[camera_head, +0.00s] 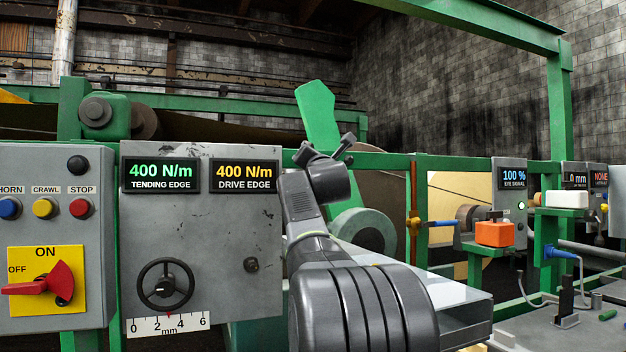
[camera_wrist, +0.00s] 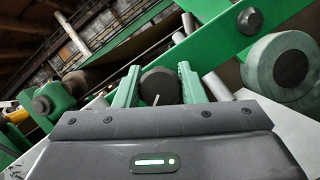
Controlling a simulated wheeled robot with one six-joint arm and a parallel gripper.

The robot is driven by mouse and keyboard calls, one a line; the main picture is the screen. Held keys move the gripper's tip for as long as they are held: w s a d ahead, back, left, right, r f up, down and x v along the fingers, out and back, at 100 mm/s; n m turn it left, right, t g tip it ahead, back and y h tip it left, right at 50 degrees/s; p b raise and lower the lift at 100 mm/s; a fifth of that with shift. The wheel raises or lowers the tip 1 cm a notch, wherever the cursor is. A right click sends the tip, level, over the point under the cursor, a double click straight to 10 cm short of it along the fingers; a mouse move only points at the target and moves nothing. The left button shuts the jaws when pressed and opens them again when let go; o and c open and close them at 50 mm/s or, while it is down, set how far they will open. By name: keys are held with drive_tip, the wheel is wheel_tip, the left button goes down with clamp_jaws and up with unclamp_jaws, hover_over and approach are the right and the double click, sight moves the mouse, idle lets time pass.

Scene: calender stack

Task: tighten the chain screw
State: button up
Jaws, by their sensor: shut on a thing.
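My gripper (camera_wrist: 158,76) shows in the wrist view with its two green fingers on either side of a dark round part (camera_wrist: 160,88). A thin pale pin stands in front of that part. The gripper is shut on it. I cannot tell whether this part is the chain screw, and no other chain screw can be made out. In the camera_head view my gripper (camera_head: 326,152) is at the end of my raised arm, in front of a tall green plate (camera_head: 317,118). My wrist hides most of what it holds there.
A grey panel (camera_head: 225,215) with two 400 N/m displays and a handwheel (camera_head: 165,287) stands left of my arm. A switch box (camera_head: 30,160) is further left. An orange block (camera_head: 494,233) and a white block (camera_head: 567,199) sit on supports at right. Green rails cross behind.

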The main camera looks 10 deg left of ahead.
drive_tip(key=shift+f+m+b, duration=0.35)
drive_tip(key=shift+m+b, duration=0.15)
drive_tip(key=shift+b, duration=0.65)
